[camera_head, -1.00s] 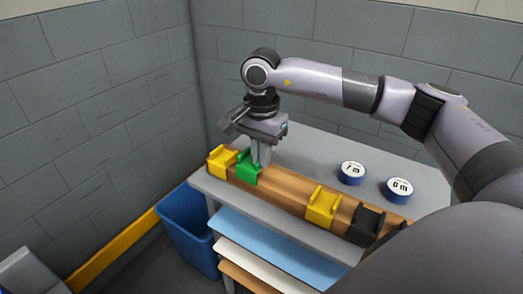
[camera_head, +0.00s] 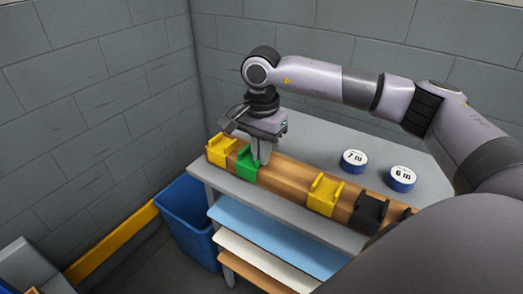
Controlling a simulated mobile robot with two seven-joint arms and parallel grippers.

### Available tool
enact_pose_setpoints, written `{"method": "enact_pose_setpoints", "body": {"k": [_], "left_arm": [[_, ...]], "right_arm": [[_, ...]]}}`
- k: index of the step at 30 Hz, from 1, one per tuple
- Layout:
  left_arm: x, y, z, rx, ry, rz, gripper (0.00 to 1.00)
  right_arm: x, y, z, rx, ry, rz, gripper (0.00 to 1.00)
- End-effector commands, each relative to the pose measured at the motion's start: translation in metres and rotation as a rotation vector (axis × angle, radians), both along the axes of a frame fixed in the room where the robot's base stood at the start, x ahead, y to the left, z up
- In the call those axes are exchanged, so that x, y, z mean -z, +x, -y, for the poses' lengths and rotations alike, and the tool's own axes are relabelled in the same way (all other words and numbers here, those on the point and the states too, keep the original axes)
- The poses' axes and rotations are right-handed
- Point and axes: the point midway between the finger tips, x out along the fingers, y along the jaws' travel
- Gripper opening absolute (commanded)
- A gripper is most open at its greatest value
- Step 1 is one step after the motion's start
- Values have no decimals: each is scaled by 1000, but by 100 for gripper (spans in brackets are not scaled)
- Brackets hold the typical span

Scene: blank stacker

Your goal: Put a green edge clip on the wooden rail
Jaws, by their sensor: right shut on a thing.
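The wooden rail (camera_head: 289,182) runs along the front of the grey table. A green edge clip (camera_head: 247,169) is at the rail's left part, just right of a yellow clip (camera_head: 219,149); it appears to sit on the rail, though its exact contact is hard to tell. My right gripper (camera_head: 261,155) points down at the clip and is shut on it, with the fingers at its right side. My left gripper is not in view.
Another yellow clip (camera_head: 325,197) and a black clip (camera_head: 370,213) sit farther right on the rail. Two blue-and-white discs (camera_head: 354,161) (camera_head: 402,178) lie on the table (camera_head: 325,147) behind it. A blue bin (camera_head: 187,218) stands at left; shelves (camera_head: 265,241) lie below.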

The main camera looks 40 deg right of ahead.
Motion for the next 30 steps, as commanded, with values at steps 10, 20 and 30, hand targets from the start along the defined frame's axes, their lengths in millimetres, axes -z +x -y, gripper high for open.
{"method": "enact_pose_setpoints", "body": {"k": [10,20,30], "left_arm": [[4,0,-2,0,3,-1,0],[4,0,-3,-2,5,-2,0],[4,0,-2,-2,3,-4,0]], "right_arm": [[3,0,0,0,0,0,14],[3,0,0,0,0,0,38],[-37,1,-1,0,2,4,38]]}}
